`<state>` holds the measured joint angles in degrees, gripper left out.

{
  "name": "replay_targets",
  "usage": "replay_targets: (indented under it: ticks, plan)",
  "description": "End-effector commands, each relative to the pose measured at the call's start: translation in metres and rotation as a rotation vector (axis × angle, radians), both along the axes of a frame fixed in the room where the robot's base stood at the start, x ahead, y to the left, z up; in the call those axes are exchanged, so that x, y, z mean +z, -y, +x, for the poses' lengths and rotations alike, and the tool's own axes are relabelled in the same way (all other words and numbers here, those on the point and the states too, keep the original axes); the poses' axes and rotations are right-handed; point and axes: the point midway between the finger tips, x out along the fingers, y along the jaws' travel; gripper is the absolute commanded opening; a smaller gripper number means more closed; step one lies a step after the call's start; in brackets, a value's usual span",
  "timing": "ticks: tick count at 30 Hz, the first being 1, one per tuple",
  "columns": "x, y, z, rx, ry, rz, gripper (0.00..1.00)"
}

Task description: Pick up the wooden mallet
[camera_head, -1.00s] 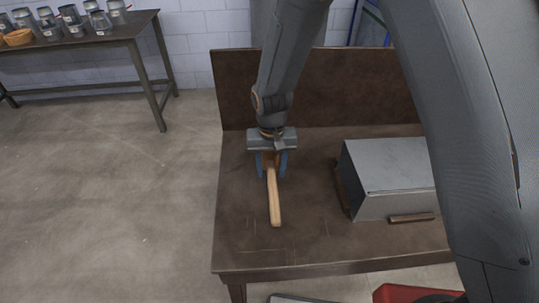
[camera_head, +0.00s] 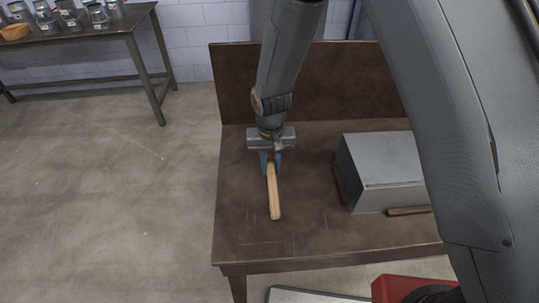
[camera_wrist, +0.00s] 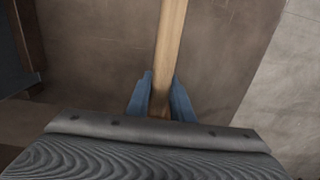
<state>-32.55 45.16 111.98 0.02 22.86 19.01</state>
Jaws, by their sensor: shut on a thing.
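The wooden mallet (camera_head: 273,192) is over the left part of the brown workbench, its pale handle pointing toward the front edge. My gripper (camera_head: 270,165) is at the mallet's far end, pointing down, with its blue fingers shut on it. In the wrist view the handle (camera_wrist: 170,45) runs up from between the two blue fingers (camera_wrist: 160,98), one on each side. The mallet's head is hidden behind my gripper. I cannot tell whether the mallet touches the bench top.
The workbench (camera_head: 300,235) has a raised back panel (camera_head: 310,85). A grey metal box (camera_head: 380,170) stands right of the mallet, with wooden bars beside it. A red object (camera_head: 405,287) is below the front edge. A table with several metal cans (camera_head: 98,17) stands far left.

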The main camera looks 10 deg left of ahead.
Motion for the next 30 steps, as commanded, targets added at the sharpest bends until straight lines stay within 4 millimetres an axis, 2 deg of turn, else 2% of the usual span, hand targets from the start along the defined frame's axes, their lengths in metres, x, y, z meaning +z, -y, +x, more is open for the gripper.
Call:
replay_targets:
  ticks: [5,11,24,30]
  plan:
    - [0.003,-0.001,0.001,0.0,0.002,0.001,0.0]
    - [0.017,-0.001,0.001,0.0,0.003,0.002,0.0]
    - [0.083,-0.001,0.001,0.0,0.004,0.002,0.0]
    - [0.098,0.0,0.001,0.0,0.002,0.0,0.0]
